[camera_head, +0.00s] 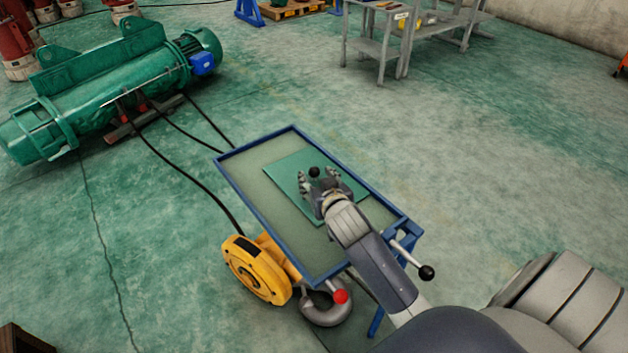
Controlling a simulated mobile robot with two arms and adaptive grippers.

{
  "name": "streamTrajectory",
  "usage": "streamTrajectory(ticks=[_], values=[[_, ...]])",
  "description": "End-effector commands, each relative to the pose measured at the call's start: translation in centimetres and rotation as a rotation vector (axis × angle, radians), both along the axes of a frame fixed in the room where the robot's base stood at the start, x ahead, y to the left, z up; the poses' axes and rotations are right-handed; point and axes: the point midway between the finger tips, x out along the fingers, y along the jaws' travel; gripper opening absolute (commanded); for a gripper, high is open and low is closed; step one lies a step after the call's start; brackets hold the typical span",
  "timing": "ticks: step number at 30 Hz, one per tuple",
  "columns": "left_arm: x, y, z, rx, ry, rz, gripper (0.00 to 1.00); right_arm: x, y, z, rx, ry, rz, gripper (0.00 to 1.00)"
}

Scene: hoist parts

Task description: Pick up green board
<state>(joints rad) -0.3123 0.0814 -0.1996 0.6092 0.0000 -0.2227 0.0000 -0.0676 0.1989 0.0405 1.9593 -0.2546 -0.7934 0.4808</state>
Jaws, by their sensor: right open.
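The green board (289,171) is a flat, thin rectangle lying in the blue-rimmed tray table (252,199). My right gripper (310,180) is over the board's middle, with its fingers spread open. A small black knob (314,172) shows between the fingers; I cannot tell whether it is fixed to the board. My right arm and gripper hide part of the board's near right side. I cannot tell whether the fingers touch the board. My left gripper is not in view.
A yellow hoist block (254,271) with a grey hook (326,306) is at the tray's near left side. A large green hoist drum (105,88) lies at upper left, with black cables on the floor. A grey workbench (377,48) stands behind. The floor to the right is clear.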

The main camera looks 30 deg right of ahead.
Motion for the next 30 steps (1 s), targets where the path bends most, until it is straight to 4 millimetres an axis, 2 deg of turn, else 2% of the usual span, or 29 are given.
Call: streamTrajectory(ticks=[8, 12, 19, 20, 24, 26, 30], values=[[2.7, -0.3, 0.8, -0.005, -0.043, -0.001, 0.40, 3.1, -1.6, -1.1, -0.001, 0.000, 0.000, 0.48], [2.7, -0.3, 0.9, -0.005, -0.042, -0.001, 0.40, 3.8, -1.8, -1.5, -0.001, -0.001, 0.000, 0.48], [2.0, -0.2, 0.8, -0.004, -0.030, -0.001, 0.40, 3.8, -1.8, -1.5, -0.001, 0.000, 0.001, 0.48], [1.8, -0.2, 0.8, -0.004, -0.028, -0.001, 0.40, 3.8, -1.8, -1.5, -0.001, 0.000, 0.001, 0.43], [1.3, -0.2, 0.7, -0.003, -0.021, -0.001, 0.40, 3.8, -1.8, -1.5, -0.001, 0.000, 0.001, 0.12], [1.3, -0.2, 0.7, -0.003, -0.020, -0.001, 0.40, 3.8, -1.8, -1.5, -0.001, 0.000, 0.001, 0.00], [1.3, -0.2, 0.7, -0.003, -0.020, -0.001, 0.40, 3.8, -1.8, -1.4, -0.002, -0.004, 0.001, 0.00]])
